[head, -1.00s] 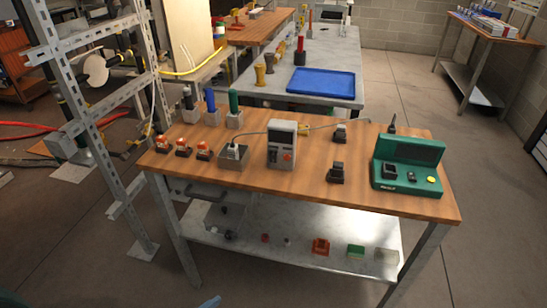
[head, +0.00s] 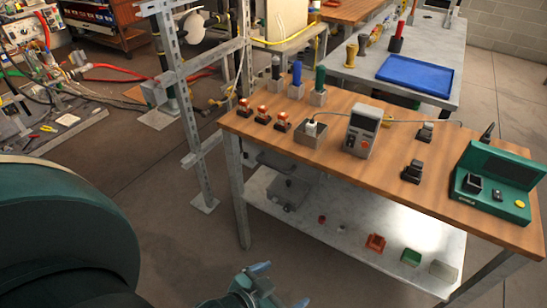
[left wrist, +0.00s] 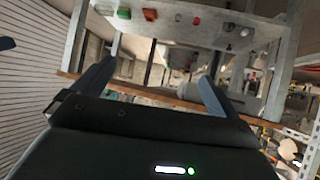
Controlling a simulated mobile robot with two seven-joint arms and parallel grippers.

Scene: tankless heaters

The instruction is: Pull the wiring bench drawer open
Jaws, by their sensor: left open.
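The wiring bench (head: 390,160) has a brown wooden top on grey metal legs. A grey drawer (head: 288,166) hangs under the left part of its top, partly in shadow. It looks closed, but details are hard to make out. My left gripper (head: 280,285) is low at the bottom of the head view, in front of the bench and apart from the drawer. Its blue-grey fingers are spread and empty. In the left wrist view the open fingers (left wrist: 154,88) point towards the bench, which appears upside down. My right gripper is out of view.
A lower shelf (head: 340,228) holds several small coloured parts. Tools, a meter (head: 362,130) and a green case (head: 495,185) stand on top. A metal rack (head: 185,110) stands close to the bench's left. The floor (head: 150,240) in front is free.

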